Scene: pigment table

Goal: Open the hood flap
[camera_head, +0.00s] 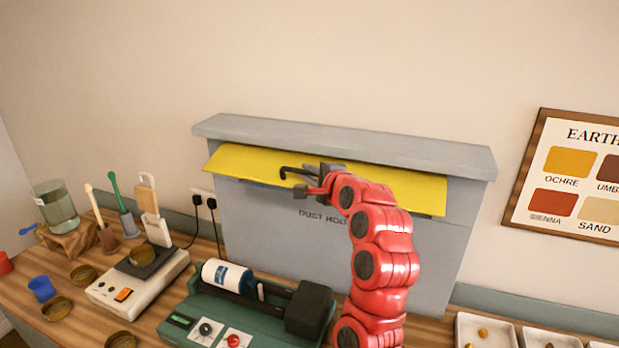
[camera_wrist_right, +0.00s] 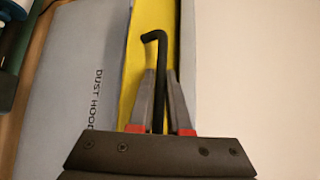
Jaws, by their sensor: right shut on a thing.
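The grey dust hood (camera_head: 260,225) stands at the back of the table against the wall. Its yellow flap (camera_head: 400,188) is tilted outward under the hood's top ledge, and it also shows in the right wrist view (camera_wrist_right: 133,70). A black bar handle (camera_head: 290,169) sits on the flap. My right gripper (camera_head: 312,180) is at the handle, its fingers on either side of the bar. In the right wrist view the gripper (camera_wrist_right: 160,92) is shut on the black handle (camera_wrist_right: 161,60), whose bent end sticks out past the fingertips. My left gripper is not in view.
A green roller machine (camera_head: 215,312) with a white jar stands in front of the hood. A scale (camera_head: 135,285), brushes, a glass beaker (camera_head: 55,208) and small cups are at left. White trays (camera_head: 485,330) are at right. An earth-colours chart (camera_head: 575,180) hangs on the wall.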

